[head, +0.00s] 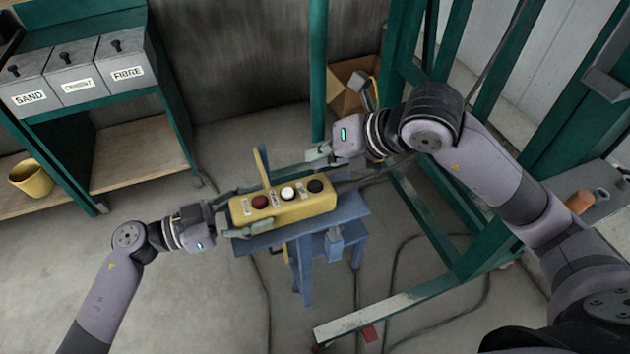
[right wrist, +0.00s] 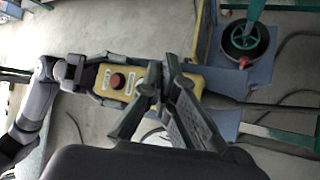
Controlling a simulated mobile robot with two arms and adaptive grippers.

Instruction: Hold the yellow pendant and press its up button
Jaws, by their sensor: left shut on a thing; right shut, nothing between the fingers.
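The yellow pendant (head: 284,206) lies across the blue stand (head: 347,209) in the head view, with a red, a white and a black button on its upper face. My left gripper (head: 238,211) is shut on the pendant's left end, beside the red button. My right gripper (head: 318,157) is shut and empty, its fingertips above the pendant's right part. In the right wrist view the pendant (right wrist: 117,83) shows its red button, and the right fingers (right wrist: 150,90) hide its middle. I cannot tell whether the right fingertips touch a button.
Grey bins labelled SAND, CEMENT and FIBRE (head: 75,75) stand on a green rack at the upper left, with a yellow bucket (head: 31,178) below. A green frame (head: 440,245) rises at the right. A cardboard box (head: 347,92) sits behind. Cables cross the floor.

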